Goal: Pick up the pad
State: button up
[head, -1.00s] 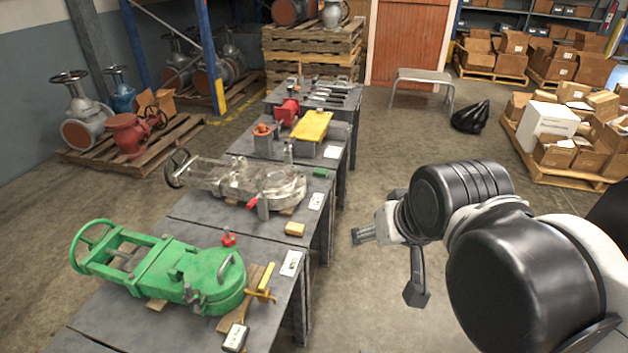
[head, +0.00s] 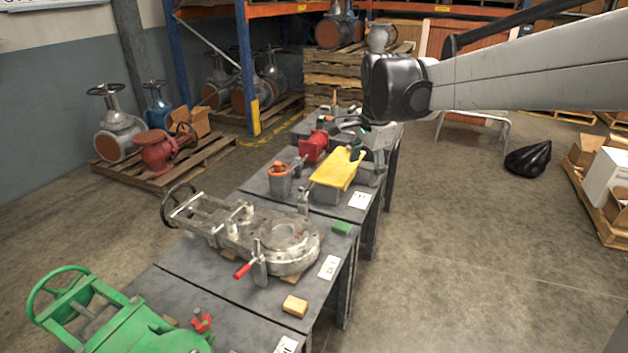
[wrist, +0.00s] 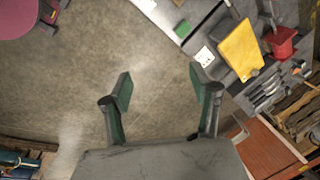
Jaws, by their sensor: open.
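A small green pad (head: 342,227) lies flat near the right edge of the table, just past the grey metal valve (head: 290,245). It also shows in the wrist view (wrist: 182,28), near the table edge at the top. A tan block (head: 295,305) lies nearer on the same table edge. My gripper (head: 366,156) hangs beyond the green pad, in front of the yellow-topped item in the picture. In the wrist view my gripper (wrist: 161,88) is open, its fingers wide apart with only floor between them. It is apart from the pad.
A yellow sheet (head: 337,168) and a red part (head: 314,146) sit on the farther table. A white label (head: 329,267) lies near the pad. A green valve (head: 120,325) is nearest. Open floor lies right of the tables.

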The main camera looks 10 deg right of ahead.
jog(key=w+f+m+g+b, duration=0.1)
jog(key=w+f+m+g, duration=0.1)
jog(key=w+f+m, duration=0.65)
jog(key=m+g+b, duration=0.1)
jog(key=m+b, duration=0.2)
send_over(341, 225)
notch_tip(341, 225, down, 22)
jog(key=shift+a+r, duration=0.1)
jog(key=shift+a, duration=0.05)
jog(key=shift+f+b, duration=1.15)
jog(key=shift+f, duration=1.55)
jog(key=c, duration=1)
